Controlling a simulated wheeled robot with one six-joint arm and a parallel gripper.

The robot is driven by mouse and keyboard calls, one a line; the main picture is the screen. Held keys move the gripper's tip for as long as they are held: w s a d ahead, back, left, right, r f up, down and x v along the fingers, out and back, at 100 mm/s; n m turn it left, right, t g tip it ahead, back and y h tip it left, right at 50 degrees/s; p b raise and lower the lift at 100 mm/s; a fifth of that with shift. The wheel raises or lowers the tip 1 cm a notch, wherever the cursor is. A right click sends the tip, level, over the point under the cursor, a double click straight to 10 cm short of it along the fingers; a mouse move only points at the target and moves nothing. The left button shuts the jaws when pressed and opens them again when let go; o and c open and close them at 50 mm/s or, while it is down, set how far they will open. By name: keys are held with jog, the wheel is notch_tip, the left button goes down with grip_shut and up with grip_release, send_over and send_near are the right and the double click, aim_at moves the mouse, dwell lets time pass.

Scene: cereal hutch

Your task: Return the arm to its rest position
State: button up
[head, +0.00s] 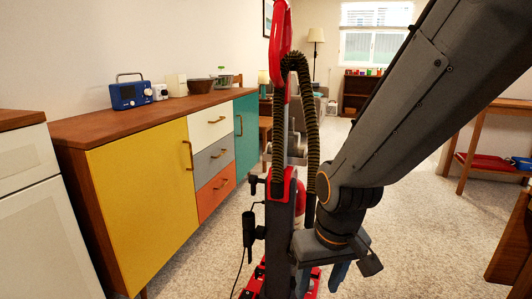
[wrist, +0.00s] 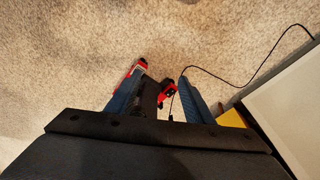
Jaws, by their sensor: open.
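My dark grey arm (head: 400,110) comes down from the upper right of the head view, bent at the wrist joint. The gripper is apart from the furniture. Part of the fingers is hidden behind the wrist in the head view.
A hutch with a yellow door (head: 145,190), drawers and a teal door (head: 246,135) stands at left, doors and drawers closed. A blue radio (head: 130,95) and a dark bowl (head: 201,86) sit on top. A wooden table (head: 485,115) stands right.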

jog(key=s+a+r+n+g, duration=0.2)
jog(key=s+a+n, duration=0.2)
jog(key=s+a, duration=0.75)
jog(key=d+r+m+p, duration=0.3)
jog(key=d+r+p, duration=0.7)
jog(key=r+p, duration=0.3)
jog(key=d+r+m+p, duration=0.3)
jog(key=d+r+p, duration=0.7)
jog(key=r+p, duration=0.4)
jog(key=p, duration=0.3)
jog(key=shift+w+d+h, duration=0.15)
jog(key=shift+h, duration=0.15)
